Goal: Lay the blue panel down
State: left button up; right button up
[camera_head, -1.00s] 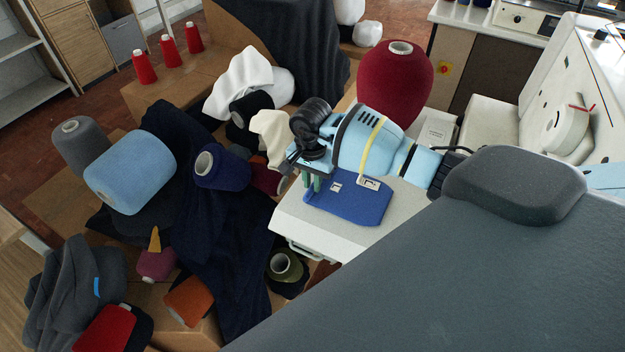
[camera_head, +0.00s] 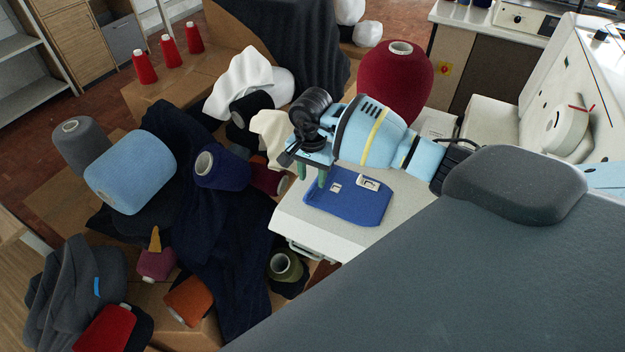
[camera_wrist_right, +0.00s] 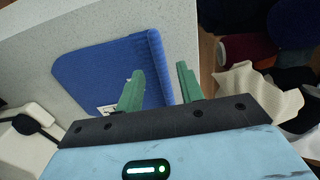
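The blue panel (camera_head: 352,207) lies on the white table top, with a small pale patch and a white piece near its far edge. In the right wrist view the panel (camera_wrist_right: 95,75) has a rounded, curled edge at the side near the fingers. My right gripper (camera_head: 312,175) is over the panel's left end, just above it. Its green fingers are apart with a clear gap, and nothing is gripped between them; they also show in the right wrist view (camera_wrist_right: 160,85). My left gripper is not in view.
The white table (camera_head: 318,238) has bare room in front of the panel. A large dark red cone (camera_head: 395,85) stands behind my right wrist. White cloth (camera_head: 270,130), a navy cone (camera_head: 222,170) and dark fabric crowd the left. A white machine (camera_head: 570,110) stands at the right.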

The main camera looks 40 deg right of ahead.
notch_tip(320, 180, up, 10)
jog(key=shift+f, duration=0.15)
jog(key=shift+s+a+f, duration=0.1)
jog(key=shift+f, duration=0.05)
dwell(0.6)
